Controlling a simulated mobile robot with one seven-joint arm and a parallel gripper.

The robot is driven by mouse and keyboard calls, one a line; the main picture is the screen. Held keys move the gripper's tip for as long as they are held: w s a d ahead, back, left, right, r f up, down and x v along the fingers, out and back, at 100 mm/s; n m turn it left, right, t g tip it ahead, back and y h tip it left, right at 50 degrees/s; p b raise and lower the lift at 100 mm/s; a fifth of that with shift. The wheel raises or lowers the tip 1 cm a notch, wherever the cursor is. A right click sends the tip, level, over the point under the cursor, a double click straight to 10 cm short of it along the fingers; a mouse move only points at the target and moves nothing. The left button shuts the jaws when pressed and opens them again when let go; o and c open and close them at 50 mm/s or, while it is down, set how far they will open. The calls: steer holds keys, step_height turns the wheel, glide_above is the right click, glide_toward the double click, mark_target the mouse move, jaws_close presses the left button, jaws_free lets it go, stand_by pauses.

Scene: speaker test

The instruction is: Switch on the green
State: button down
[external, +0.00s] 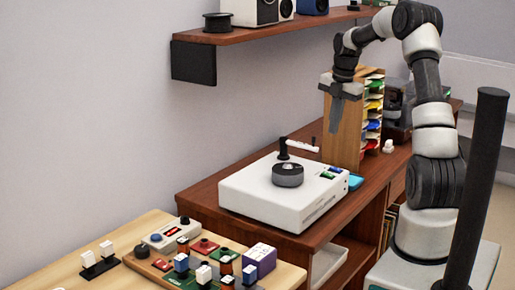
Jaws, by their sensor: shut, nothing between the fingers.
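A white box-shaped device (262,203) stands on the brown wooden cabinet in the external view. A small green part (327,175) sits on its top near the right edge; whether it is a switch or lit is too small to tell. A dark round knob (287,175) is on the same top, to the left of it. My gripper (336,124) points down in the air, above and behind the device, in front of the wooden rack's side panel as seen here. It is shut and empty, apart from the green part.
A wooden rack (345,132) with coloured trays stands behind the device. A thin arm with a white end (301,146) rises at the device's back. A light wooden table (60,272) at front left holds several small boards and switches. A shelf (240,40) with speakers hangs above.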

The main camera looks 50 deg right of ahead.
mark_target(326, 173)
steer(key=f, duration=0.4)
steer(key=w+f, duration=0.1)
steer(key=f, duration=0.4)
steer(key=w+f, duration=0.1)
steer(key=f, duration=0.3)
steer(key=shift+f+b, duration=0.3)
steer(key=shift+b, duration=0.05)
